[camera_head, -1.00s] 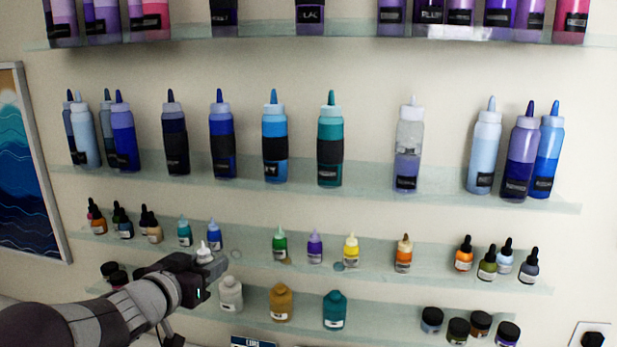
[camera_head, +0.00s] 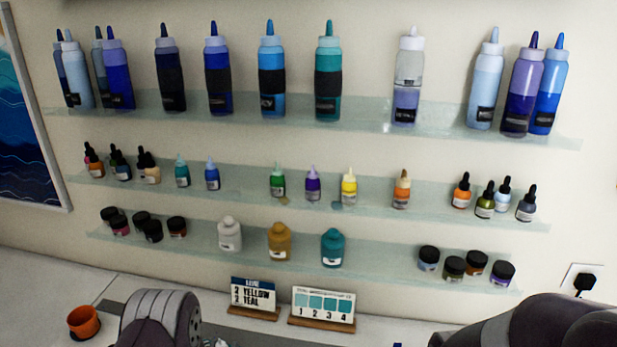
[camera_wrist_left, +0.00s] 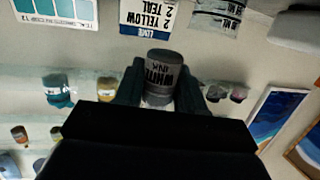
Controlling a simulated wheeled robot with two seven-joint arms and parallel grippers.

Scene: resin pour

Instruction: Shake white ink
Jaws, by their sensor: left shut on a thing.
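The white ink bottle (camera_wrist_left: 160,75) is between the two dark fingers of my left gripper (camera_wrist_left: 159,88) in the left wrist view. Its "WHITE INK" label reads upside down there, as do the cards behind it. The gripper is shut on the bottle. In the head view, my left forearm is at the bottom left, and a small white tip (camera_head: 221,343) shows at the lower edge beside it. The rest of the bottle and the fingers are out of that view. My right arm shows at the bottom right, with its gripper out of view.
Below, a "2 yellow 2 teal" card (camera_head: 253,294) and a numbered swatch card (camera_head: 323,305) stand on the counter. An orange cup (camera_head: 84,322) is at the left.

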